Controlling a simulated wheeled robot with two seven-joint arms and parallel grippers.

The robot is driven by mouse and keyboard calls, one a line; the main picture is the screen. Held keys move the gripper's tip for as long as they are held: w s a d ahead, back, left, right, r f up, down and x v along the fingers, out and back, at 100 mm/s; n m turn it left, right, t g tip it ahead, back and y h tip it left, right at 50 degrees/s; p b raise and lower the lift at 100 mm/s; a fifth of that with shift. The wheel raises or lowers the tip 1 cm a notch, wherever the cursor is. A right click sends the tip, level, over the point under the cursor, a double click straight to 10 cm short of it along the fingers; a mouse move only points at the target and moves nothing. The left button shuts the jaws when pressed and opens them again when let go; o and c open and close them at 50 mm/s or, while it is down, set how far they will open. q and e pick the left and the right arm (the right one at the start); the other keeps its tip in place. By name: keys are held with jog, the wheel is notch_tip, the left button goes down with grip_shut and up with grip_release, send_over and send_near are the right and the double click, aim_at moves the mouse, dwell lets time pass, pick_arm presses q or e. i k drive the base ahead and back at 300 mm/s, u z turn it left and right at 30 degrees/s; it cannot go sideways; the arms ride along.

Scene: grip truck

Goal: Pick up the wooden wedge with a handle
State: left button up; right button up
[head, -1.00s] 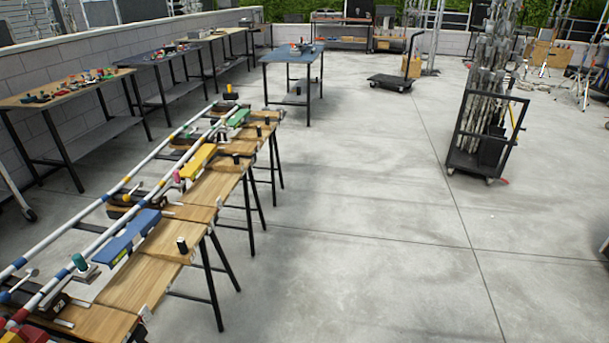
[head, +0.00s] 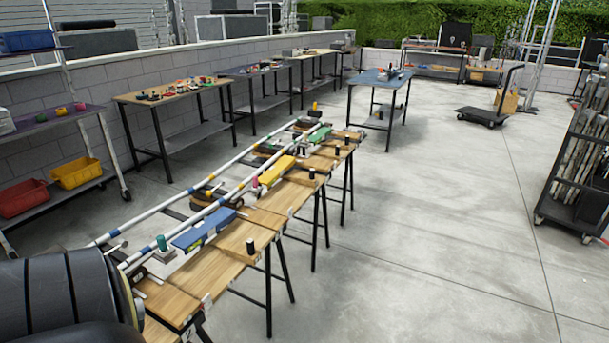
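I cannot single out a wooden wedge with a handle for sure. Candidates are small in the head view: a pale block with a teal upright handle (head: 162,246) beside the rails, and a dark brown piece with a yellow knob (head: 209,194) further along. They sit along a row of wooden trestle tables (head: 262,218). Blue (head: 203,231), yellow (head: 276,171) and green (head: 318,138) long pieces lie along the same tables. Neither of my grippers is in view. A dark rounded part of my own arm fills the lower left corner.
Striped rails (head: 165,208) run along the trestle tables. A wheeled shelf at left holds a red bin (head: 23,198) and a yellow bin (head: 77,174). More workbenches (head: 170,93) line the wall. A loaded cart (head: 578,165) stands at right. The concrete floor between is clear.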

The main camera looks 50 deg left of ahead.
aim_at(311, 181)
jog(key=u, duration=0.3)
jog(key=i, duration=1.95)
jog(key=u, duration=1.35)
jog(key=i, duration=1.25)
jog(key=u, duration=1.2)
